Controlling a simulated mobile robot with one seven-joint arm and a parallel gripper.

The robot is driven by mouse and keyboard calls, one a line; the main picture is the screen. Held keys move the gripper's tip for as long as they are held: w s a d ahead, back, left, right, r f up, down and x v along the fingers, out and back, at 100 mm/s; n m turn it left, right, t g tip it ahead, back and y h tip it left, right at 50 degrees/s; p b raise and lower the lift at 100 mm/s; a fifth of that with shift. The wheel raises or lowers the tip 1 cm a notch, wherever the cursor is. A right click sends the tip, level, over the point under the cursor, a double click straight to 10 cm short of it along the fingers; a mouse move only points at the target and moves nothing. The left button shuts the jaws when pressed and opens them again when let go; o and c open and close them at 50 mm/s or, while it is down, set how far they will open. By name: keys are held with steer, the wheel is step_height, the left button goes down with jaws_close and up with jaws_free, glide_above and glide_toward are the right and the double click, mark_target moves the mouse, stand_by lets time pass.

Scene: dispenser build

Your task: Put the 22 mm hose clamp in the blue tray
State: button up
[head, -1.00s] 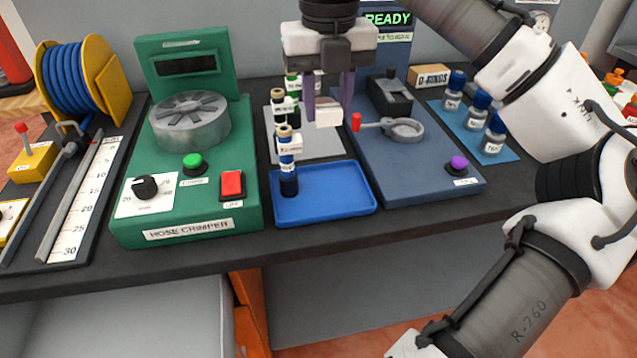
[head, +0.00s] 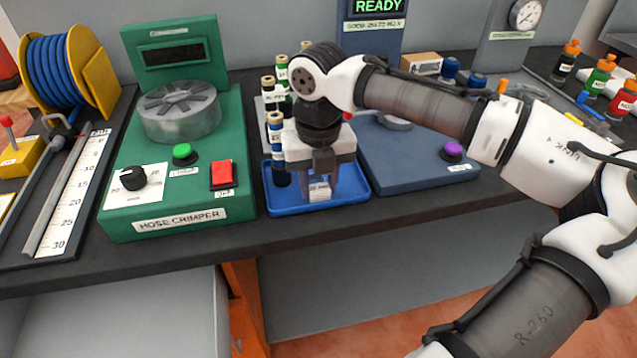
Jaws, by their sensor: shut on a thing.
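The blue tray (head: 357,190) lies on the dark bench between the green hose crimper and a blue-grey machine. My gripper (head: 320,186) points down over the tray and is shut on a small piece with a white label (head: 319,193), which I take for the hose clamp. The label ends in "mm", but its number is too small to read surely. The piece is low over the tray's front half; I cannot tell if it touches the floor. The fingers and label hide most of the clamp itself.
More vials (head: 269,88) stand behind. The hose crimper (head: 170,195) borders the tray on the left, the blue-grey machine (head: 415,180) on the right.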

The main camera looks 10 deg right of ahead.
mark_target(319, 186)
steer(key=shift+f, duration=0.25)
steer(key=shift+f, duration=0.1)
steer(key=o, duration=1)
step_height(319, 186, up, 12)
